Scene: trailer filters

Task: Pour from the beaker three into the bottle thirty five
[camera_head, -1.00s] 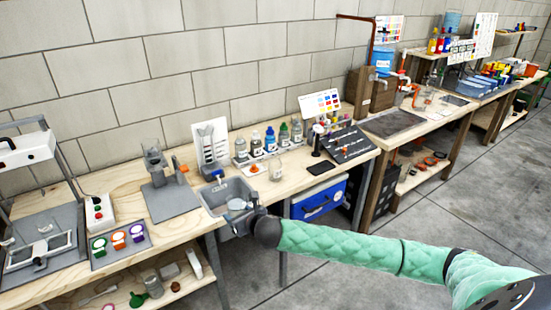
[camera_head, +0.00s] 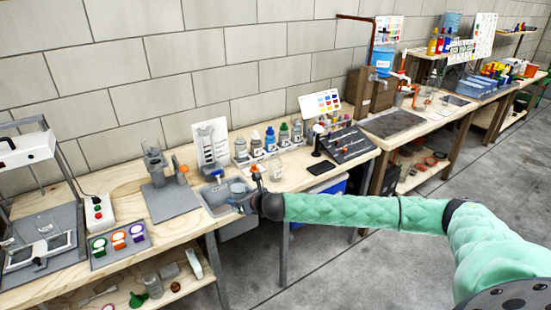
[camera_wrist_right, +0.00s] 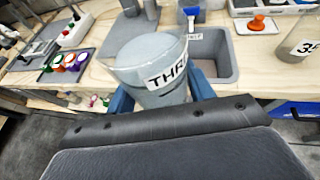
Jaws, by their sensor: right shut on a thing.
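My right gripper (camera_head: 243,203) is shut on beaker three (camera_wrist_right: 158,62), a clear beaker with a white label reading "THR" and greyish contents. In the right wrist view, its blue fingers (camera_wrist_right: 160,100) lie on both sides of the beaker, which looks close to upright. In the head view the beaker (camera_head: 239,187) is small, above the grey sink area. Bottle thirty five (camera_wrist_right: 300,42) is clear with a white label and is cut off at the right edge of the wrist view. It seems to be the clear bottle (camera_head: 275,169) right of the gripper, apart from the beaker. My left gripper is out of view.
The grey sink (camera_head: 212,197) lies under and left of the beaker. A row of several labelled bottles (camera_head: 256,146) stands behind. An orange-topped item (camera_wrist_right: 258,22) sits on a grey tray between sink and bottle. A black pad (camera_head: 321,168) lies to the right.

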